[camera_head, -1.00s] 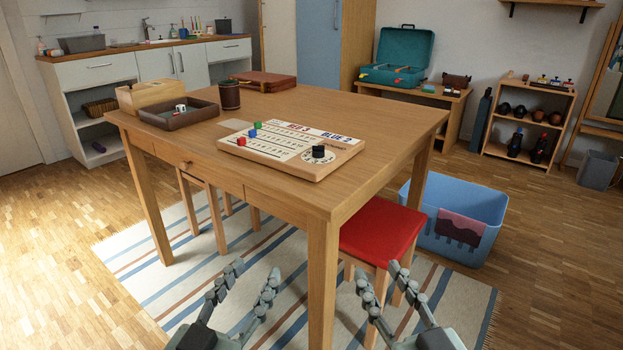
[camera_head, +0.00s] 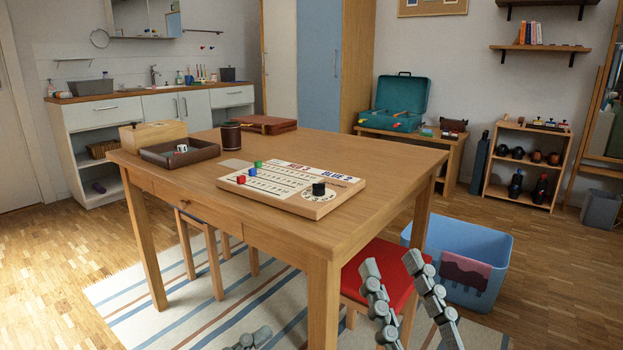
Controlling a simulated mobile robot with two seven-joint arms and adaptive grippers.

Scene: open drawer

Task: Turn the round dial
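The round dial (camera_head: 318,190) is a black knob on a white numbered disc. It sits at the right end of a wooden scoreboard (camera_head: 270,196), which lies flat on the table and has red, green and blue cubes on it. My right gripper (camera_head: 391,264) is open and empty. It shows at the lower right in front of the red stool, below and apart from the dial. Only a finger part of my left gripper (camera_head: 250,338) shows at the bottom edge, so its opening is hidden.
The wooden table (camera_head: 385,165) has clear top to the right of the scoreboard. A brown tray (camera_head: 205,154), a wooden box (camera_head: 153,135), a dark cup (camera_head: 230,137) and a brown case (camera_head: 263,125) stand farther back. A red stool (camera_head: 375,268) and blue bin (camera_head: 470,240) stand near the right side.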

